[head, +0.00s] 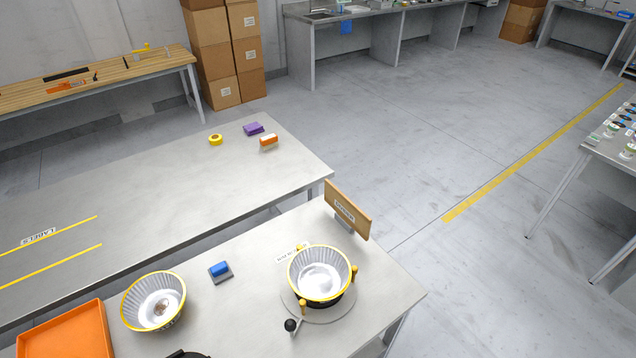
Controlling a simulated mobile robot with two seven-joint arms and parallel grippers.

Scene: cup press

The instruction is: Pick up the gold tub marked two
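Two round tubs with gold rims and pale ribbed inner walls are in the head view. One gold-rimmed tub (137,291) stands on the near metal table at lower left, with a small brownish thing in its bottom. The other gold-rimmed tub (333,261) sits upright on a round grey plate (321,313) with gold posts and a black-knobbed lever (291,325). No number can be read on either tub, so I cannot tell which is marked two. Neither gripper can be made out.
An orange tray (66,335) lies at the lower left. A blue block (219,269) sits between the tubs. A wooden sign (347,210) stands behind the right tub. A dark thing (187,354) is cut off at the bottom edge. The long table (130,205) behind is mostly bare.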

